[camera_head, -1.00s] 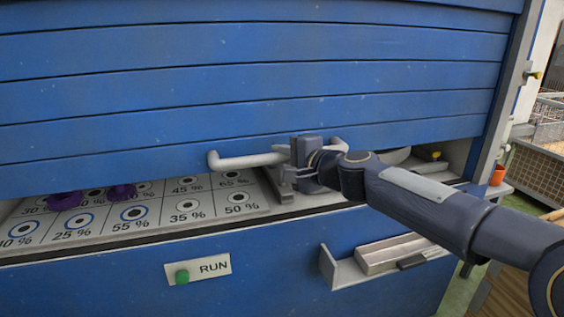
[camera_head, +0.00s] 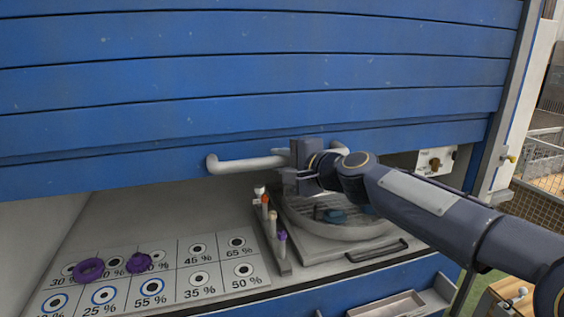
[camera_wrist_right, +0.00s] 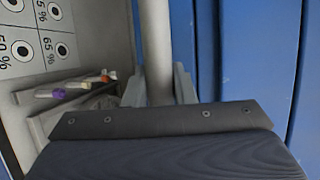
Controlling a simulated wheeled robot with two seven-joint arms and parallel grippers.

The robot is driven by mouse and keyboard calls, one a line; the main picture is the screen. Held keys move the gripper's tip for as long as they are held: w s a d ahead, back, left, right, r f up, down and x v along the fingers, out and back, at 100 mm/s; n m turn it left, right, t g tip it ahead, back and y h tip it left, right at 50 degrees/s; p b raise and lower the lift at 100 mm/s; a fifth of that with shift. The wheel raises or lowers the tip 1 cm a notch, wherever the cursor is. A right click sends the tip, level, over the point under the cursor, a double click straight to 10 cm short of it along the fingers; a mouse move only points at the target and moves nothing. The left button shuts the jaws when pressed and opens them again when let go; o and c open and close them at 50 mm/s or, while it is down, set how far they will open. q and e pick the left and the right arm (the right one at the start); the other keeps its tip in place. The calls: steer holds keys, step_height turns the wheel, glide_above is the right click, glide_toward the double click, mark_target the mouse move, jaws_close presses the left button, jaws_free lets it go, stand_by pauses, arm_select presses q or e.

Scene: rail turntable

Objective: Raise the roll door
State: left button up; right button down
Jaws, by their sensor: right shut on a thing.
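The blue slatted roll door (camera_head: 250,75) is partly raised, with an open gap under its lower edge. A grey bar handle (camera_head: 240,164) runs along the door's lower slat. My right gripper (camera_head: 296,172) is shut on this handle near its middle. In the right wrist view the handle (camera_wrist_right: 156,50) passes between the fingers of my right gripper (camera_wrist_right: 158,88), beside the blue door (camera_wrist_right: 235,50). My left gripper is not in view.
Below the door are a panel with percent-marked circles (camera_head: 218,281), purple rings (camera_head: 89,269), a rack of coloured-tipped tools (camera_head: 272,228) and a round turntable (camera_head: 345,231). A metal tray (camera_head: 385,306) sticks out at the front. A wooden box stands at the lower right.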

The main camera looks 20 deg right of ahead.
steer(key=shift+r, duration=0.5)
steer(key=c, duration=1.2)
jaws_free()
steer(key=shift+f, duration=0.1)
steer(key=v, duration=0.8)
steer(key=shift+w, duration=0.1)
steer(key=s+f+n+g+h, duration=0.3)
steer(key=s+f+n+g, duration=0.6)
steer(key=s+f, duration=1.7)
steer(key=s+n, duration=0.3)
steer(key=shift+d+f, duration=0.3)
